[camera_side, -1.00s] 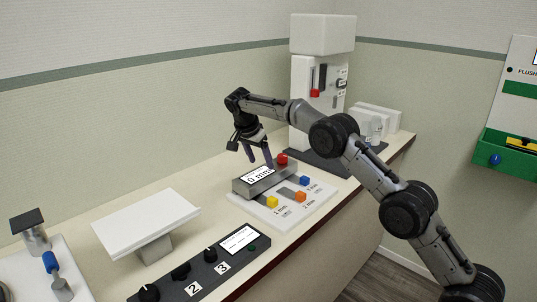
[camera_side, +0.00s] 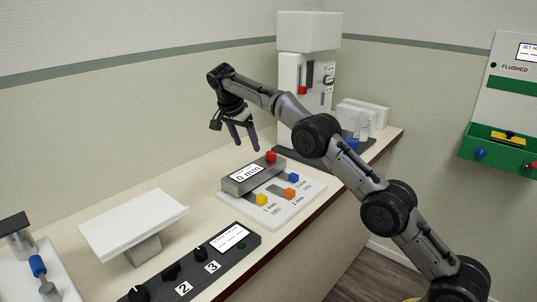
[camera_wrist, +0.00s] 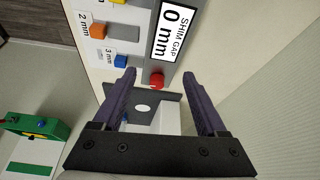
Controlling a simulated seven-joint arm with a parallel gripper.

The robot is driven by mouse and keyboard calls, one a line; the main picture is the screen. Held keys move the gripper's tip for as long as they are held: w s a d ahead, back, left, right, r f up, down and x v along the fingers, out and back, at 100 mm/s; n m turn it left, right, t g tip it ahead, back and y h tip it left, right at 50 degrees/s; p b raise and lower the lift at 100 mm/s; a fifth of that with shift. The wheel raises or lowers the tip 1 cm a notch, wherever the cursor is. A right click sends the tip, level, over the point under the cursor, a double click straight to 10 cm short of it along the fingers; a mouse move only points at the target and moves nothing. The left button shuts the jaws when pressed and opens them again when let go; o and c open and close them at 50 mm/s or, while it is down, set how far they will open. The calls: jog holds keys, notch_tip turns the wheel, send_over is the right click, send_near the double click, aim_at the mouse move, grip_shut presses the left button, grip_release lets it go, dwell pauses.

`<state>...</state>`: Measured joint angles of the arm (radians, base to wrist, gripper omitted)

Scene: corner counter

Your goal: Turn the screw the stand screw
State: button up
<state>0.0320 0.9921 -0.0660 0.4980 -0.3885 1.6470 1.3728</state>
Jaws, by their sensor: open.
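My gripper (camera_side: 245,146) is open and empty, with its two dark fingers pointing down above the back of the grey shim gap box (camera_side: 238,188). A red knob (camera_side: 271,157) sits on that box, right of the display reading 0 mm. In the wrist view, my open gripper (camera_wrist: 158,76) has the red knob (camera_wrist: 157,80) between its fingertips in the picture, but the side view shows them apart. A blue part (camera_side: 37,266) stands on a white base at the lower left, beside a dark-topped metal post (camera_side: 18,238). I cannot tell which part is the stand screw.
A white plate on a block (camera_side: 133,222) and a dark control panel (camera_side: 195,262) stand on the counter. Yellow (camera_side: 262,200), orange (camera_side: 290,194) and blue (camera_side: 293,178) blocks lie beside the box. A tall white machine (camera_side: 305,75) stands behind; a green tray (camera_side: 497,152) is at right.

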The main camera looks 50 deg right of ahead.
jog(key=s+d+f+m+t+y, duration=0.2)
jog(key=s+d+f+m+y, duration=0.25)
jog(key=y, duration=0.55)
jog(key=s+d+r+m+t, duration=0.2)
jog(key=s+d+m+t, duration=0.1)
jog(key=d+m+t, duration=0.25)
jog(key=s+d+r+m+t, duration=0.2)
jog(key=d+m+t, duration=0.25)
jog(key=d, duration=0.25)
jog(key=m, duration=0.1)
send_near(270, 153)
jog(key=shift+h, duration=0.3)
jog(key=x, duration=1)
jog(key=shift+w, duration=0.1)
jog(key=shift+c, duration=0.3)
grip_shut()
